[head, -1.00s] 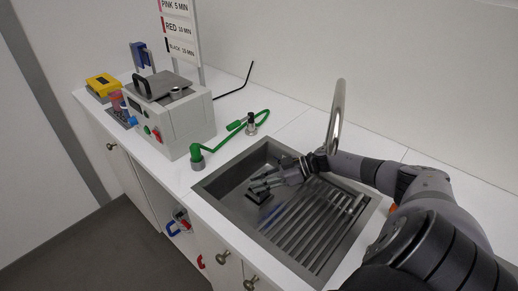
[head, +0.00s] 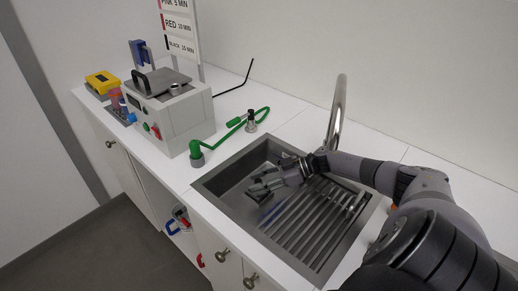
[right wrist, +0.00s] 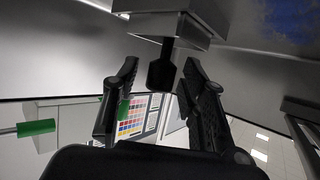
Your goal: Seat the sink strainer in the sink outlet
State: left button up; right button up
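The sink strainer (right wrist: 170,25) shows in the right wrist view as a grey square plate with a dark knob (right wrist: 163,68). My right gripper (right wrist: 161,64) is open, with one finger on each side of the knob and a visible gap to each. In the head view my right gripper (head: 262,187) is low in the left part of the sink (head: 235,182) and covers most of the strainer. The sink outlet cannot be made out, and I cannot tell how the strainer sits over it. My left gripper is not in view.
A ribbed draining area (head: 312,222) fills the sink's right part, beside a blue patch (head: 270,214) on the basin floor. A tall curved faucet (head: 338,110) stands behind. A green hose (head: 225,133) and a grey machine (head: 175,115) are on the counter to the left.

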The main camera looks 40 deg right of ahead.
aim_at(259, 180)
dwell(0.3)
notch_tip(259, 180, up, 10)
dwell(0.4)
dwell(0.5)
